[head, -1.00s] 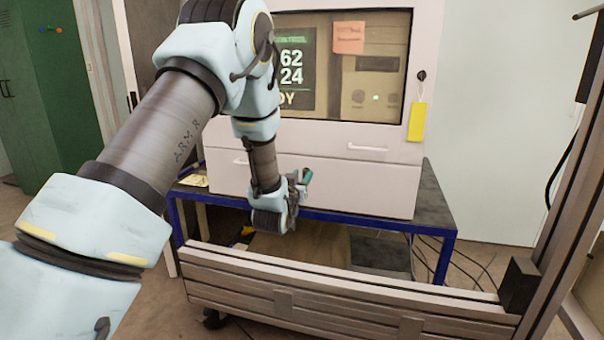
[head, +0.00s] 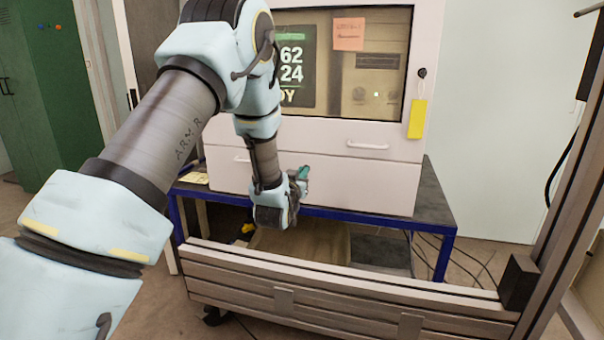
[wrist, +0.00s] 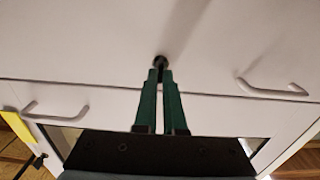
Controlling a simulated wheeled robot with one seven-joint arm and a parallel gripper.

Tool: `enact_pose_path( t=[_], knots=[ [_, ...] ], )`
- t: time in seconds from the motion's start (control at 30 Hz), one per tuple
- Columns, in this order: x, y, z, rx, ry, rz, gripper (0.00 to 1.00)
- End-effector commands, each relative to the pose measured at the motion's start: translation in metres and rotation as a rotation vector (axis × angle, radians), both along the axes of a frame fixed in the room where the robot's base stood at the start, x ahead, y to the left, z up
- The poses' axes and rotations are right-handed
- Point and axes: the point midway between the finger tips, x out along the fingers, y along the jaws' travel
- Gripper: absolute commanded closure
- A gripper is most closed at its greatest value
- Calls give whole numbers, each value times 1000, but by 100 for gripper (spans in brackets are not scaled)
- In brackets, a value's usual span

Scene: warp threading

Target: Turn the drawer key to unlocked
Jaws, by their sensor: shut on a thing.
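In the wrist view, my gripper (wrist: 160,72) has its green fingers together at the tips, shut on the small dark drawer key (wrist: 160,60). The key sits in the white cabinet front, by the seam between two drawer fronts. Its turned angle is hard to tell because the fingertips cover most of it. In the head view, my gripper (head: 303,174) is up against the lower drawer front (head: 365,185), and the key is hidden there.
An upper drawer handle (head: 367,146) lies to the right of my gripper. A yellow tag (head: 417,118) hangs below a dark knob on the cabinet's right side. The cabinet stands on a blue-framed table (head: 445,245). A metal rail (head: 350,285) runs in front, below my gripper.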

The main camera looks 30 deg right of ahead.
Motion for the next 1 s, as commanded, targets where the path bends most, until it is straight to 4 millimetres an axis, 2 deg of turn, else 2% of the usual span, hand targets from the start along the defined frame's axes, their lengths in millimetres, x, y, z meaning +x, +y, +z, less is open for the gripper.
enact_pose_path(
  t=[0.53,1.0],
  knots=[
    [0,0,-2,50,-46,0,100],
    [-3,-3,-5,329,-308,-1,100]
  ],
)
